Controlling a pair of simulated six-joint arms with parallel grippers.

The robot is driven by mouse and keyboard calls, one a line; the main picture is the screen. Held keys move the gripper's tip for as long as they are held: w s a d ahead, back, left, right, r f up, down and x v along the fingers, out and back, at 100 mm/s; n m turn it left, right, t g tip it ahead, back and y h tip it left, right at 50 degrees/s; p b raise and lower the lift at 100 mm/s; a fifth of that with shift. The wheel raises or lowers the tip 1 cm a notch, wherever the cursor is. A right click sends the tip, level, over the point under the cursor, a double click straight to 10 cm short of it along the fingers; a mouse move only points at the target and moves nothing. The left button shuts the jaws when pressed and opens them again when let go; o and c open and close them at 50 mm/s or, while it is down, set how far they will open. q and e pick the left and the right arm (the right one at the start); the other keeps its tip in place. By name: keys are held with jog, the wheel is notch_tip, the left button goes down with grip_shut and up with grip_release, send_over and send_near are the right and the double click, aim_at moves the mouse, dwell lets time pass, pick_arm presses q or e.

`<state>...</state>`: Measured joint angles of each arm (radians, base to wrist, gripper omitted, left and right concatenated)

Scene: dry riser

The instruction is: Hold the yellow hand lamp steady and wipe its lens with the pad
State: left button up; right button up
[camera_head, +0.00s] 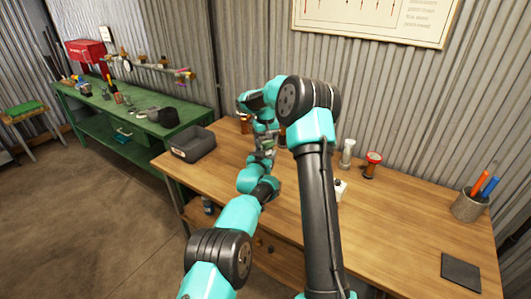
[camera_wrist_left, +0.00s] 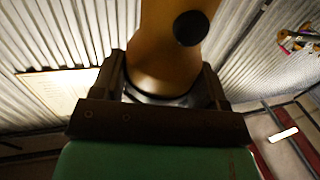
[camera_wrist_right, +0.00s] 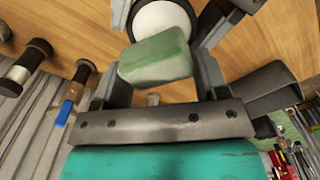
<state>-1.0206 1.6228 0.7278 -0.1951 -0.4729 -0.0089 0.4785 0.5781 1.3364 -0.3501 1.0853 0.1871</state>
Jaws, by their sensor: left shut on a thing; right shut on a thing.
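The yellow hand lamp (camera_wrist_left: 170,50), with a round black button on its side, is between the fingers of my left gripper (camera_wrist_left: 165,88), which is shut on it. In the right wrist view the lamp's pale round lens (camera_wrist_right: 163,18) has a dark rim. The green pad (camera_wrist_right: 157,58) is held in my right gripper (camera_wrist_right: 160,78), shut on it. The pad overlaps the lens's lower edge in that view; I cannot tell whether they touch. In the head view both grippers meet above the table's left part, and the lamp is mostly hidden there.
The wooden table (camera_head: 400,220) carries a dark grey bin (camera_head: 195,146) at left, a clear jar (camera_head: 347,152), a red-topped jar (camera_head: 372,165), a pen cup (camera_head: 467,206) and a dark flat square (camera_head: 461,271). A cluttered green bench (camera_head: 135,125) stands left. The table's right-centre is clear.

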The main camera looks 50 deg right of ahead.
jog(key=shift+w, duration=0.1)
jog(key=shift+w+a, duration=0.2)
jog(key=shift+w, duration=0.35)
jog(key=shift+a, duration=0.15)
jog(key=shift+a, duration=0.65)
jog(key=shift+s+a+f, duration=0.15)
jog(key=shift+s+a, duration=0.05)
jog(key=shift+a, duration=0.35)
jog(key=shift+s+d, duration=0.15)
jog(key=shift+s+d, duration=0.2)
jog(key=shift+s, duration=0.7)
jog(key=shift+c, duration=0.2)
